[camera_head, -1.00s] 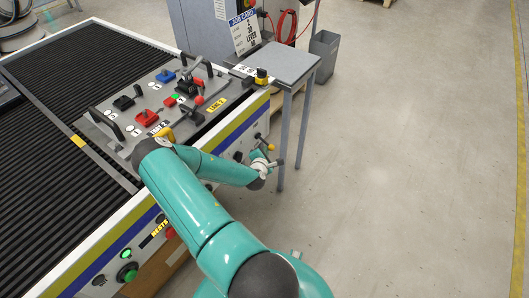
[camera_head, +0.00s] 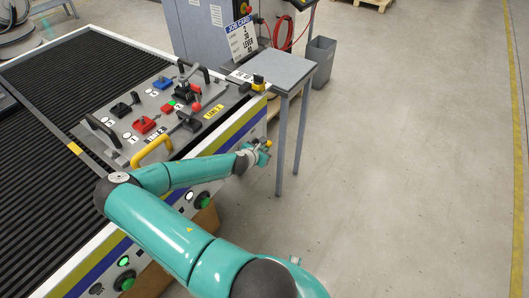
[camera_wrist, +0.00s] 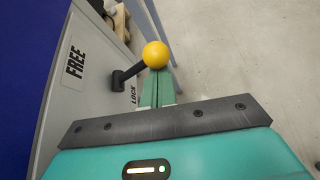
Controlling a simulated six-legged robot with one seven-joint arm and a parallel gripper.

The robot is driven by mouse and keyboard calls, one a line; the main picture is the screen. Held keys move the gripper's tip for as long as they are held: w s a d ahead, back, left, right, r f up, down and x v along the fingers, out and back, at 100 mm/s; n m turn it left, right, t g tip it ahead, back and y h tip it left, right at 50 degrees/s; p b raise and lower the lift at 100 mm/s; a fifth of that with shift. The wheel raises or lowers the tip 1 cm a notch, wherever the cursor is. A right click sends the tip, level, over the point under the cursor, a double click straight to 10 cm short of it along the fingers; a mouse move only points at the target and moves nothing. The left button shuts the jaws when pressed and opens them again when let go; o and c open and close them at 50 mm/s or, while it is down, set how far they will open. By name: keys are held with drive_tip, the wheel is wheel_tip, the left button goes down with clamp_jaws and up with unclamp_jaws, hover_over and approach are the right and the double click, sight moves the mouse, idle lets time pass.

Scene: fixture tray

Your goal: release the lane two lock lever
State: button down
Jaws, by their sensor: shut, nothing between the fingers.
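A lock lever with a yellow ball knob (camera_wrist: 155,54) and a black arm (camera_wrist: 130,73) sticks out from the grey side panel. Its arm lies beside the LOCK label (camera_wrist: 134,94), and the FREE label (camera_wrist: 76,62) is farther left. In the head view the yellow knob (camera_head: 268,144) shows at the right end of the conveyor side. My gripper (camera_wrist: 156,76) is shut and empty, its green fingertips right at the knob; I cannot tell whether they touch. In the head view my gripper (camera_head: 259,155) is small, beside the knob.
The fixture tray (camera_head: 190,118) lies on the conveyor, with a yellow handle (camera_head: 152,150), several blocks and lane labels. A grey side table (camera_head: 272,70) stands right of the lever, its legs close to my gripper. A job card (camera_head: 242,40) stands behind. Floor to the right is clear.

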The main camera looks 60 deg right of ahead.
drive_tip(key=shift+r, duration=0.25)
drive_tip(key=shift+w, duration=0.1)
idle(0.5)
